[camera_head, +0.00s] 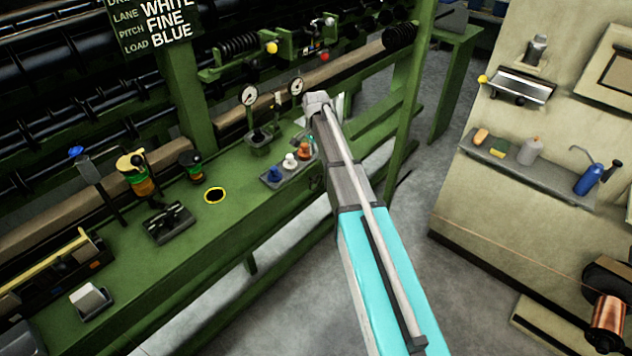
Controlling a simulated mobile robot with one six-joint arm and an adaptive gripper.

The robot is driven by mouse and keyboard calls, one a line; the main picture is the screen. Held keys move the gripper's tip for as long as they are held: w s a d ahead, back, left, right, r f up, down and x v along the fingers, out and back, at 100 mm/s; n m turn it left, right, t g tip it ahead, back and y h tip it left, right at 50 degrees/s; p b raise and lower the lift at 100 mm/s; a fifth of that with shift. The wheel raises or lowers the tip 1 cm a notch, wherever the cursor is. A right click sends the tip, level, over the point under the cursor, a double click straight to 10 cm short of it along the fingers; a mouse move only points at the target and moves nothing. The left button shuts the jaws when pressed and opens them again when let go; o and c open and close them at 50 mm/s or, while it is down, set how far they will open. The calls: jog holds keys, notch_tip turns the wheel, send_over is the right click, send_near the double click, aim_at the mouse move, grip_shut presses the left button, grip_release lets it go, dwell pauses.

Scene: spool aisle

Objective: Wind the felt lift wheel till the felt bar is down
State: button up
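I cannot pick out the felt lift wheel for certain; no handwheel shows clearly, and my arm covers part of the green bench. A long brown bar (352,60) runs along the machine behind the two gauges; I cannot tell whether it is the felt bar or how high it sits. My arm reaches from the lower right up to the bench's right part. Its far end hides what lies behind it, and my gripper's fingers do not show.
A pale wall with a shelf (555,184) stands right.

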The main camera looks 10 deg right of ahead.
aim_at(316, 175)
jog(key=shift+f+b, duration=6.5)
jog(key=shift+f, duration=0.2)
grip_shut()
